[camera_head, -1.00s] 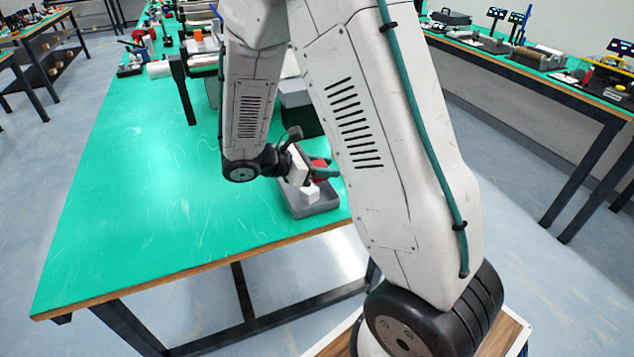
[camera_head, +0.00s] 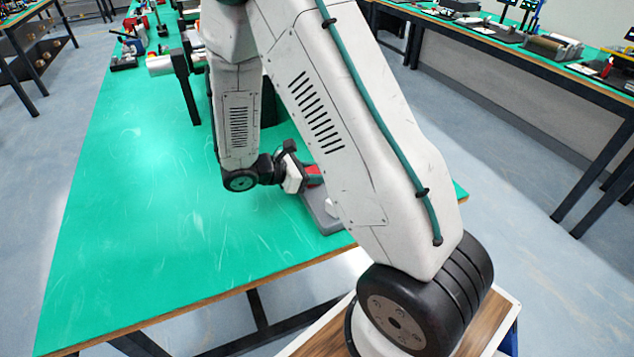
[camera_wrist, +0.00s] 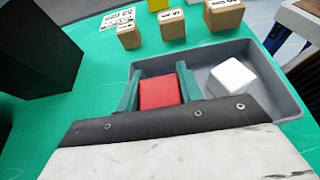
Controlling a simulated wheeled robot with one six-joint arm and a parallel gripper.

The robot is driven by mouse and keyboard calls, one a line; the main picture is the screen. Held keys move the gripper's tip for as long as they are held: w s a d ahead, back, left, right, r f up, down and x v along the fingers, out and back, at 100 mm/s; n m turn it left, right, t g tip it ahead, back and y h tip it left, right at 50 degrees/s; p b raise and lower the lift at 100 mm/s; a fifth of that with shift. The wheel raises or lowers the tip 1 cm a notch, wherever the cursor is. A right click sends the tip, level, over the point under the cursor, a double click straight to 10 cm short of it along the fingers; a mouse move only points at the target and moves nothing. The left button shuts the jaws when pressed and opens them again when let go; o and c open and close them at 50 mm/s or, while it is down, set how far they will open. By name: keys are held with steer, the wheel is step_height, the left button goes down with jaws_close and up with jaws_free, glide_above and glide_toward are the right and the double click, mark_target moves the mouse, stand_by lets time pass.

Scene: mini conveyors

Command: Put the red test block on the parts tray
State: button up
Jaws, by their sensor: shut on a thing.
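The red test block (camera_wrist: 158,92) sits between the two green fingers of my gripper (camera_wrist: 160,88) in the wrist view. My gripper is shut on it, over the left part of the grey parts tray (camera_wrist: 272,52). I cannot tell whether the block touches the tray floor. In the head view the red block (camera_head: 313,171) shows at my gripper (camera_head: 312,176), and the tray (camera_head: 324,222) is partly hidden by my arm. A white block (camera_wrist: 232,77) lies in the tray, right of the red block.
Several tan labelled boxes (camera_wrist: 173,24) stand beyond the tray. A large dark box (camera_wrist: 35,50) stands at the left in the wrist view. The green tabletop (camera_head: 150,230) is clear at the near left. The tray is near the table's edge.

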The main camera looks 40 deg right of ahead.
steer(key=shift+f, duration=1.6)
steer(key=shift+f, duration=0.1)
steer(key=o, duration=1)
